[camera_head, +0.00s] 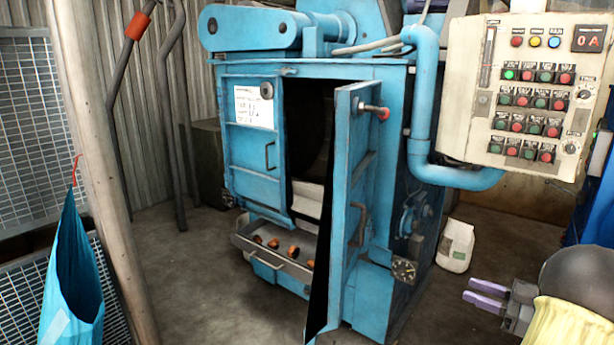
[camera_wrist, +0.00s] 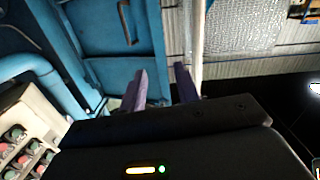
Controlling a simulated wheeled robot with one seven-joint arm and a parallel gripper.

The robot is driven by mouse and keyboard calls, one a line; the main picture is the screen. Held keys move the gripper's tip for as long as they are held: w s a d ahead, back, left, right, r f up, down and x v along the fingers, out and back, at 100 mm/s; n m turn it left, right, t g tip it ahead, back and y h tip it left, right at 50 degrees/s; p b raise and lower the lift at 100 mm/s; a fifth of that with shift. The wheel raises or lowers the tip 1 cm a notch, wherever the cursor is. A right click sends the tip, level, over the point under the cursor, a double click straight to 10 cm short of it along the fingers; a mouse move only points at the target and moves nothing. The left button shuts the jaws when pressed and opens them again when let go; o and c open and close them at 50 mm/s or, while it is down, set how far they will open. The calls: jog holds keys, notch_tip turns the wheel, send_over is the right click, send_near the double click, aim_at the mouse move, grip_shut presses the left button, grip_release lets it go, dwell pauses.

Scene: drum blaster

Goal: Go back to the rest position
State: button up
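My gripper (camera_head: 470,290) is at the lower right of the head view, with its two purple fingers apart and nothing between them. It points left towards the blue drum blaster (camera_head: 257,150) and is clear of it. In the wrist view the parted fingers of my gripper (camera_wrist: 160,74) also show empty. The blaster's right door (camera_head: 347,215) stands swung open towards me, and its left door is shut. The dark inside of the drum is partly hidden by the doors.
A control panel (camera_head: 532,95) with several buttons hangs at the upper right. A tray (camera_head: 255,247) with several rusty pieces sits under the doors. A white bag (camera_head: 455,246) stands right of the machine. A post (camera_head: 105,170) and a blue bag (camera_head: 72,280) are at left.

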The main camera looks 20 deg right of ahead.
jog(key=w+a+m+h, duration=0.2)
jog(key=w+a+h, duration=0.25)
jog(key=w, duration=0.35)
jog(key=w+a+m+h, duration=0.2)
jog(key=w+a+h, duration=0.25)
jog(key=w, duration=0.25)
jog(key=s+a+f+m+g+h, duration=0.25)
jog(key=a+f+g, duration=0.2)
jog(key=a, duration=0.45)
jog(key=s+a+f+g, duration=0.3)
jog(key=s+a, duration=0.5)
jog(key=s, duration=0.1)
jog(key=s+a+f+m+g+y, duration=0.1)
jog(key=s+a+f+g, duration=0.3)
jog(key=s+a, duration=0.4)
jog(key=shift+s+f, duration=0.15)
jog(key=shift+s, duration=0.4)
jog(key=shift+a+m+y, duration=0.1)
jog(key=shift+m+y, duration=0.15)
